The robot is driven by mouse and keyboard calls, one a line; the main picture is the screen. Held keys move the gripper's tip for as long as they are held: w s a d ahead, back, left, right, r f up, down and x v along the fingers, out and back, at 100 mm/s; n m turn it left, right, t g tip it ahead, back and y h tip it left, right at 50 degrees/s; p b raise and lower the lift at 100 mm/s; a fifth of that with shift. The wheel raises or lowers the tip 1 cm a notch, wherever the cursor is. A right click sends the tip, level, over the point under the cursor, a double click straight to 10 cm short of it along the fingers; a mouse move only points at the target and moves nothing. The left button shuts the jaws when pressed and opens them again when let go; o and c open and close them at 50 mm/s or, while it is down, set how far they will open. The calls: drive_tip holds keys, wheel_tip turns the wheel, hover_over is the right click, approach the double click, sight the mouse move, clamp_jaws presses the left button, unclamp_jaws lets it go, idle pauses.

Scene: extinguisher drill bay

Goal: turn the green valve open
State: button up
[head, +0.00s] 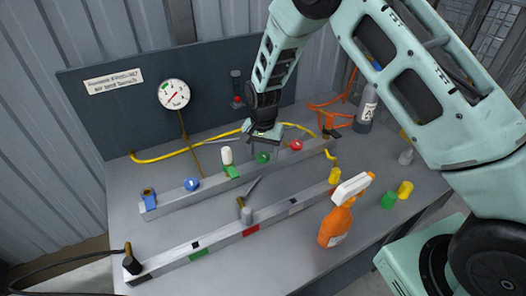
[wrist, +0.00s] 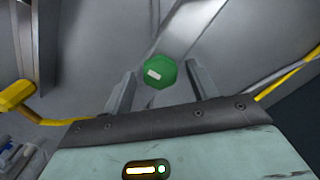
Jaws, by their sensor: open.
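The green valve (head: 263,157) is a round green knob on the rear grey rail (head: 212,188), between a white-topped part and the red knob. In the wrist view the green valve (wrist: 161,72) is a faceted knob with a pale mark on its face, lying between my two fingers. My gripper (head: 264,139) hangs just above and behind the valve in the head view, open and empty. In the wrist view my gripper (wrist: 159,76) has one finger on each side of the valve, with gaps visible. I cannot tell how far above the knob the fingertips are.
The red knob (head: 296,145) is close on the right; the white-topped part (head: 227,155) and blue knob (head: 192,184) are left. A yellow hose (head: 160,157) runs behind. An orange spray bottle (head: 335,226) and a front rail (head: 224,242) stand nearer. A gauge (head: 174,93) is on the back panel.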

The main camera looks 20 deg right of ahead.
drive_tip(key=c, duration=1)
drive_tip(key=shift+n, duration=0.4)
drive_tip(key=n+b, duration=0.1)
drive_tip(key=n, duration=0.7)
drive_tip(key=shift+n+b, duration=0.3)
drive_tip(key=shift+b, duration=0.05)
drive_tip(key=n, duration=0.4)
drive_tip(key=shift+n, duration=2.2)
